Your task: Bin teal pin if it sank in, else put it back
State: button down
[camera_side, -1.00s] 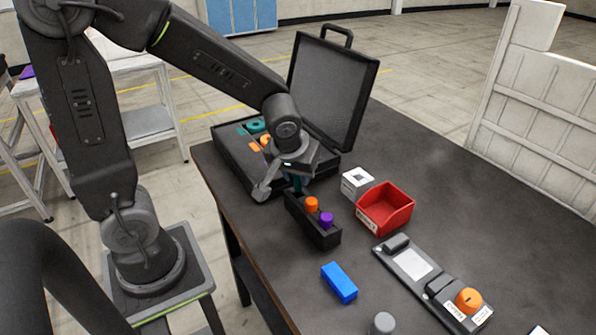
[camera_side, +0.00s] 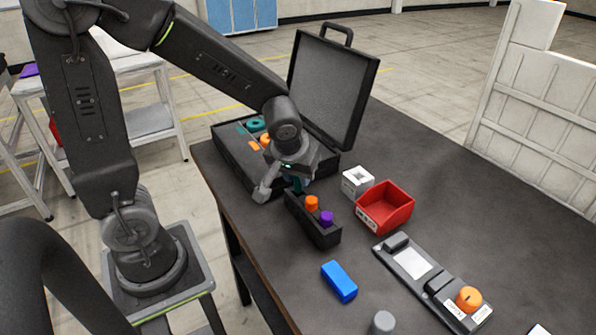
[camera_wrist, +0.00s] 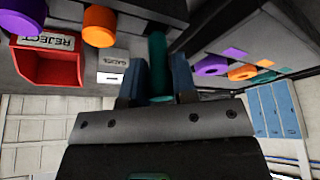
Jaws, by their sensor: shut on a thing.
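My gripper (camera_side: 297,182) is shut on the teal pin (camera_wrist: 157,62), which stands between the two bluish fingers in the wrist view. In the side view the gripper is at the far end of the black pin rack (camera_side: 322,234), and only a bit of teal shows under it. Whether the pin's tip is inside the rack or just above it, I cannot tell. The white gauge block (camera_side: 357,181), labelled in the wrist view (camera_wrist: 112,68), stands right of the rack. The red bin (camera_side: 384,208) beside it reads REJECT in the wrist view (camera_wrist: 45,68).
An orange pin (camera_side: 312,203) and a purple pin (camera_side: 326,217) stand in the rack. An open black case (camera_side: 333,95) with coloured rings lies behind my gripper. A blue block (camera_side: 339,282) and a grey panel with an orange knob (camera_side: 468,299) are nearer the front.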

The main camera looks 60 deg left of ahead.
jog(key=shift+f, duration=0.85)
jog(key=c, duration=0.8)
grip_release()
jog(key=o, duration=0.4)
jog(key=shift+c, duration=0.2)
jog(key=shift+r, duration=4.5)
